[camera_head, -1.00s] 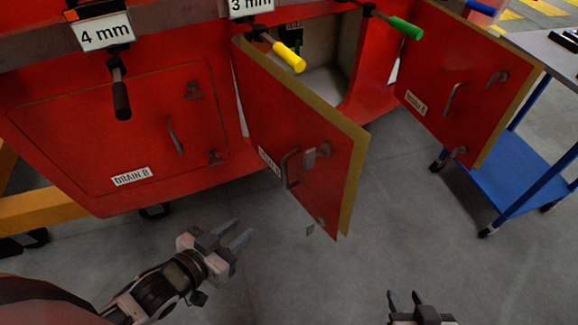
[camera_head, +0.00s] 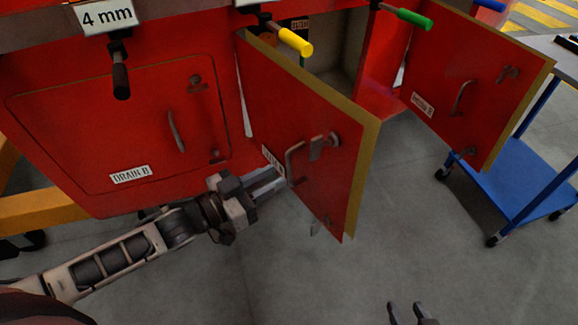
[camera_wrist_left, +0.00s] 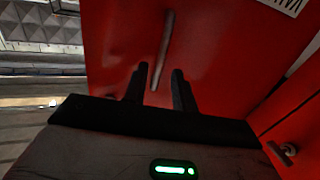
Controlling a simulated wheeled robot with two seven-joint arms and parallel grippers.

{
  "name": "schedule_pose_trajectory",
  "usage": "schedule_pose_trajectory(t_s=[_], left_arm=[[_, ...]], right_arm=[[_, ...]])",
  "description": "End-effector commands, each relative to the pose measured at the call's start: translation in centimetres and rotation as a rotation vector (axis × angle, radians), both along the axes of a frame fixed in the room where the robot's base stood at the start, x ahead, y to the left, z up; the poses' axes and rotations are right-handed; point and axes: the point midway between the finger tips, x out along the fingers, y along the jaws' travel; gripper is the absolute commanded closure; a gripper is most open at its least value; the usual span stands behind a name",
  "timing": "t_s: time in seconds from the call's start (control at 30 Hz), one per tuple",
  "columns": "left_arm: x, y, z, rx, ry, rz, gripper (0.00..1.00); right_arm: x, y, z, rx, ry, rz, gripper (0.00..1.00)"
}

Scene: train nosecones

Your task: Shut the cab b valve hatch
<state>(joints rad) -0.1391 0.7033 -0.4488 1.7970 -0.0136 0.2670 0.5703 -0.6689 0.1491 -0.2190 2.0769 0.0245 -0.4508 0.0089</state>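A red hatch door (camera_head: 312,130) with a yellowish edge hangs open in the middle of the head view. Its label is partly hidden, so I cannot read it. A bar handle (camera_head: 293,160) and a latch (camera_head: 318,148) sit near its free edge. My left gripper (camera_head: 280,180) is open beside the lower part of this handle. In the left wrist view the handle (camera_wrist_left: 167,45) appears between the two spread fingers (camera_wrist_left: 160,85), which are not closed on it. My right gripper (camera_head: 407,312) is open and empty at the bottom edge, over the floor.
The DRAIN B hatch (camera_head: 120,125) at left is shut. Another red hatch (camera_head: 465,80) stands open at right, its label unclear. A blue cart (camera_head: 510,175) is beyond it. Yellow (camera_head: 295,41) and green (camera_head: 414,18) handled tools hang above. Grey floor (camera_head: 400,240) below is clear.

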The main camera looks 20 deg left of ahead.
Motion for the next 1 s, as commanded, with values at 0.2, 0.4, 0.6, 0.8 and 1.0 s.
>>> schedule_pose_trajectory(t_s=[0.2,0.4,0.6,0.8,1.0], left_arm=[[3.0,-2.3,0.1,-0.001,-0.002,0.0,0.73],[4.1,-3.1,0.0,0.0,0.0,0.0,0.73],[4.2,-3.2,-0.1,0.001,0.0,0.0,0.73],[4.2,-3.1,0.0,0.001,0.0,0.0,1.0],[4.2,-3.1,0.0,0.001,0.001,0.003,1.0]], right_arm=[[-0.1,0.0,0.0,-0.004,0.003,0.001,0.64],[-0.1,-0.1,0.0,-0.005,0.003,0.001,0.64],[0.0,-0.1,0.1,-0.006,0.001,0.001,0.64],[0.2,-0.1,0.1,-0.006,-0.003,0.001,0.64],[0.2,-0.1,0.2,-0.007,-0.004,0.002,0.64]])
